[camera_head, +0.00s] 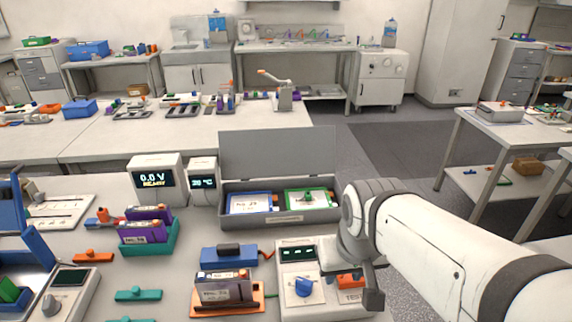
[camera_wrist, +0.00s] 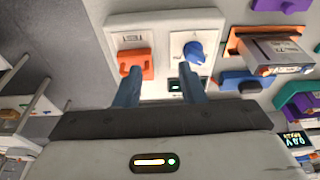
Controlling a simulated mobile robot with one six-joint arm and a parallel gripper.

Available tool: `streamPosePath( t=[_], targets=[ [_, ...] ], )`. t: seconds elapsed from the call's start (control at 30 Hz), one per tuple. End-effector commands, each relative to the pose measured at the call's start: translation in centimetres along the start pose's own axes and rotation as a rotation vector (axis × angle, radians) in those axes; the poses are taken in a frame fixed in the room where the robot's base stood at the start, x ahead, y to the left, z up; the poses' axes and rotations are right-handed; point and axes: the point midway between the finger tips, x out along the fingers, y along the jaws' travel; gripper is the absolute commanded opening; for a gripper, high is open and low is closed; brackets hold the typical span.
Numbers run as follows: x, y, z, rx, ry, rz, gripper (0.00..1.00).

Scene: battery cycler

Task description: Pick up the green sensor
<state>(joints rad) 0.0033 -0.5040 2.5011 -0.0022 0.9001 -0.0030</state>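A green-framed item (camera_head: 308,199) with a white face and a small green part on top lies in the right half of an open grey case (camera_head: 282,216). It looks like the green sensor, but it is too small to be sure. A blue-framed white item (camera_head: 250,203) lies in the left half. My gripper (camera_wrist: 160,82) is open and empty in the wrist view, its two fingers apart over the tester. In the head view, part of my gripper (camera_head: 373,297) shows at the tester's right side, to the right of and nearer than the case. The green item is not seen in the wrist view.
The tester (camera_head: 325,310) has a blue knob (camera_head: 304,287) and an orange switch (camera_head: 351,281). Left of it are a battery in an orange holder (camera_head: 228,301) and a blue block (camera_head: 229,255). The case's raised lid (camera_head: 277,152) stands behind it. A voltage display (camera_head: 154,179) is left.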

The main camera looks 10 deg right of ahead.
Motion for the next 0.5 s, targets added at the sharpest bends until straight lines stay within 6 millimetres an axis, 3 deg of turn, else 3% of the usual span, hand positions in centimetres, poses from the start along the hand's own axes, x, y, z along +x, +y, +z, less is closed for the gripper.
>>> streamPosePath(
  t=[0.17, 0.3, 0.37, 0.5],
  targets=[
    [0.0, 0.0, 0.0, 0.0, 0.0, 0.0, 0.36],
    [-0.1, 0.0, -0.6, 0.0, 0.001, 0.0, 0.44],
    [-0.2, 0.0, -1.7, 0.0, 0.004, 0.0, 0.44],
    [-0.2, 0.3, -6.4, 0.007, 0.019, 0.002, 0.44]
  ],
)
